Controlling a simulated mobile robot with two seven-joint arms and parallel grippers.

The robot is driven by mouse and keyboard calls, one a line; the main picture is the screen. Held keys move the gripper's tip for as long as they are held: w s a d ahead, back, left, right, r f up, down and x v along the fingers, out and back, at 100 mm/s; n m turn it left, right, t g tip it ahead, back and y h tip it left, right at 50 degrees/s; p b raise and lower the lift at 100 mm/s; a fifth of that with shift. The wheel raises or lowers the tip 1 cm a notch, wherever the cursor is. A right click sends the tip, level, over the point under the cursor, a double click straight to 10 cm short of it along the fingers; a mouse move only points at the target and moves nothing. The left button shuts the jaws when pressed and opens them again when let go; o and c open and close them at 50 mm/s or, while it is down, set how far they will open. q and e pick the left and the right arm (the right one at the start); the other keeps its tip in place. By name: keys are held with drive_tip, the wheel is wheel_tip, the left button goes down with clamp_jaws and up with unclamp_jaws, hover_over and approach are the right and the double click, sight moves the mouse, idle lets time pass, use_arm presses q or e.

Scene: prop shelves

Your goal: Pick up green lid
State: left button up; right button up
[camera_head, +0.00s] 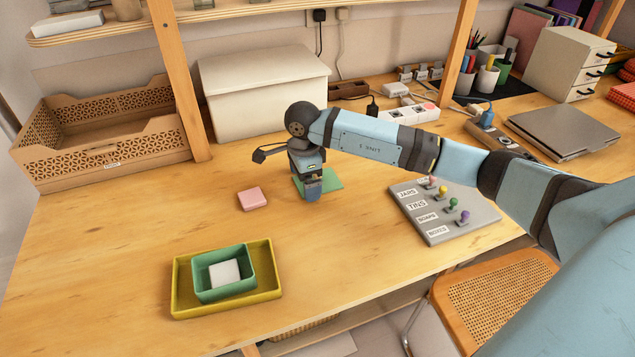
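The green lid (331,180) is a flat green square lying on the wooden table in the middle of the view. My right gripper (313,194) points down over the lid and hides much of its middle and front. I cannot tell whether the fingers touch the lid or how far apart they are. My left gripper is not in view.
A pink square (253,198) lies just left of the gripper. A yellow tray (183,290) at the front holds a green box (204,288) with a white block (224,273) in it. A grey labelled board (470,221) with coloured pegs lies right, a white box (262,95) behind.

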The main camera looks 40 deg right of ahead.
drive_tip(key=c, duration=0.7)
drive_tip(key=shift+r, duration=0.2)
